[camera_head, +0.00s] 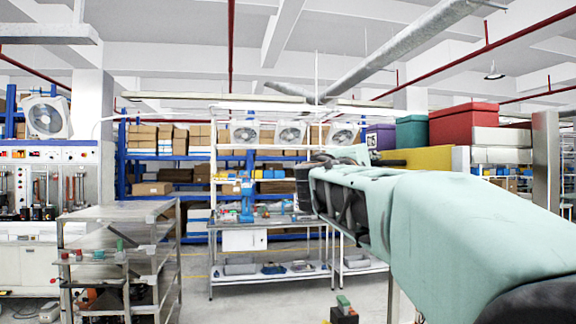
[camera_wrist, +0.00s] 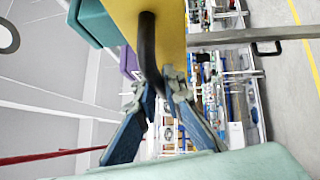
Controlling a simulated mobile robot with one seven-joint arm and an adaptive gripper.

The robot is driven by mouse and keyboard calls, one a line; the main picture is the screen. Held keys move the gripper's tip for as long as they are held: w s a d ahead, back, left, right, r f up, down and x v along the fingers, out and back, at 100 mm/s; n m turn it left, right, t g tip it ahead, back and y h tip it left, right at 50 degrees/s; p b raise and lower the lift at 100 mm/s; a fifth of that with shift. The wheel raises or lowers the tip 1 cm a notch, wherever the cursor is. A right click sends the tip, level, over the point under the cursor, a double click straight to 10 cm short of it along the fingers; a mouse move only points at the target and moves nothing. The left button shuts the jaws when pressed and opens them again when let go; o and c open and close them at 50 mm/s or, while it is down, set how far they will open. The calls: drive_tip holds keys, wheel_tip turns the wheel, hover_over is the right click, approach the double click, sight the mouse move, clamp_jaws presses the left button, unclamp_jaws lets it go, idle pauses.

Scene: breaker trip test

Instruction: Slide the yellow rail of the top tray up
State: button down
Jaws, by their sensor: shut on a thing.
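The yellow rail (camera_head: 418,158) shows as a flat yellow panel below the coloured bins at the right of the head view, partly hidden by my arm. It fills the top middle of the wrist view (camera_wrist: 175,22). A curved black handle (camera_wrist: 148,48) stands out from its face. My gripper (camera_wrist: 160,88) is shut on this black handle, with one finger on each side of its lower part. In the head view my gripper (camera_head: 345,158) is small and partly hidden by my own wrist. I cannot make out the top tray apart from the panel.
A green bin (camera_head: 411,132), a red bin (camera_head: 464,123) and a purple bin (camera_head: 380,137) stand above the panel. A grey post (camera_head: 545,160) rises at the right. A workbench (camera_head: 270,275) stands mid-room and a metal rack (camera_head: 120,250) at left. Some floor between them is clear.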

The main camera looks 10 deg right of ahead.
wheel_tip(320, 180, up, 5)
drive_tip(key=shift+f+p, duration=0.1)
drive_tip(key=shift+p, duration=0.7)
drive_tip(key=shift+s+r, duration=0.1)
drive_tip(key=shift+r, duration=0.2)
drive_tip(key=c, duration=2)
unclamp_jaws()
drive_tip(key=shift+f, duration=0.15)
